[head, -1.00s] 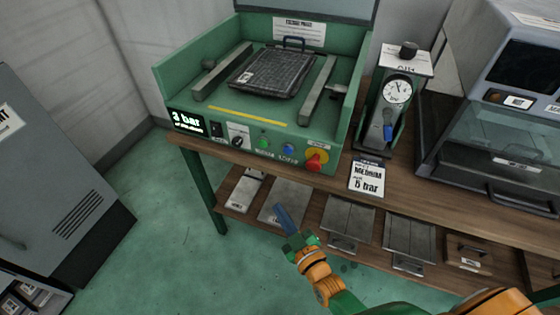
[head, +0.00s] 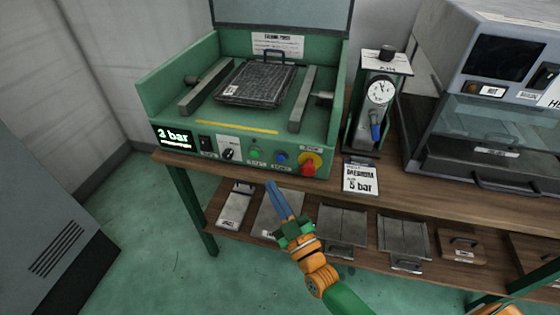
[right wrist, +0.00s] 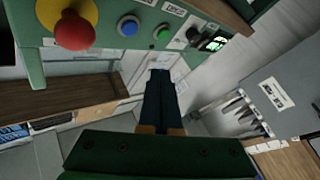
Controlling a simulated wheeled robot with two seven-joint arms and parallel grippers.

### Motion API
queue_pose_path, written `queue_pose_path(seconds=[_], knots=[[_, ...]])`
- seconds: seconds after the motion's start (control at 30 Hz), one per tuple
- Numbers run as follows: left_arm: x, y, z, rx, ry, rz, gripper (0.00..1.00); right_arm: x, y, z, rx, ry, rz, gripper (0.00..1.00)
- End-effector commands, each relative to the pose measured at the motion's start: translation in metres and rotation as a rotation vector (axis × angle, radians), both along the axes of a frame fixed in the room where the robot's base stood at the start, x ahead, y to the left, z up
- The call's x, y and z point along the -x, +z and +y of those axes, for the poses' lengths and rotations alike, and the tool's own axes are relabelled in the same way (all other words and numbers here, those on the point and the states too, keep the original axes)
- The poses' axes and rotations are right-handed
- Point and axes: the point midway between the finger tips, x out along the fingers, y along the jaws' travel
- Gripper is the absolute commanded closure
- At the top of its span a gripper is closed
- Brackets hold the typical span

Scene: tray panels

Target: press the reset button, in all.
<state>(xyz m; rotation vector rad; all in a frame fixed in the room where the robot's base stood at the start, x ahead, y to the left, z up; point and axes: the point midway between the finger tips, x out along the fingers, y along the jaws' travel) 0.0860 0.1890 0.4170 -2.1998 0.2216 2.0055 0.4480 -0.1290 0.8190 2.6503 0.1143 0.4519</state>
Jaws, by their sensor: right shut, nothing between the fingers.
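The green press (head: 225,150) stands on the workbench. Its front panel carries a green button (head: 256,154), a blue button (head: 281,157) and a red stop knob (head: 308,168) on yellow. Labels under the buttons are too small to read surely. In the right wrist view the blue button (right wrist: 129,25) and green button (right wrist: 162,33) show above the fingertips. My right gripper (head: 272,188) is shut and empty, its fingertips just below the panel, apparently apart from the buttons. The fingers also show in the right wrist view (right wrist: 160,78). My left gripper is out of view.
The display (head: 175,138) reads 3 bar. A pressure gauge (head: 381,90) stands right of the press, above a card (head: 361,177) reading MEDIUM, 5 bar. Plates lie on the lower shelf (head: 380,258). A grey glass-fronted machine (head: 480,130) stands at right.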

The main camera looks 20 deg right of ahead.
Motion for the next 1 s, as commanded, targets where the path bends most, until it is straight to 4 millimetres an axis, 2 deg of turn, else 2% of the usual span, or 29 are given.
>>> queue_pose_path(seconds=[0.1,0.4,1.0], knots=[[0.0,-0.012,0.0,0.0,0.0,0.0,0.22,-0.015,-0.004,-0.01,0.003,0.0,-0.002,1.0],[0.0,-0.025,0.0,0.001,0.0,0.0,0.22,-0.043,-0.002,-0.029,0.0,0.0,-0.001,1.0],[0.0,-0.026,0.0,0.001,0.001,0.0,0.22,-0.047,0.0,-0.032,-0.001,-0.001,0.001,1.0]])
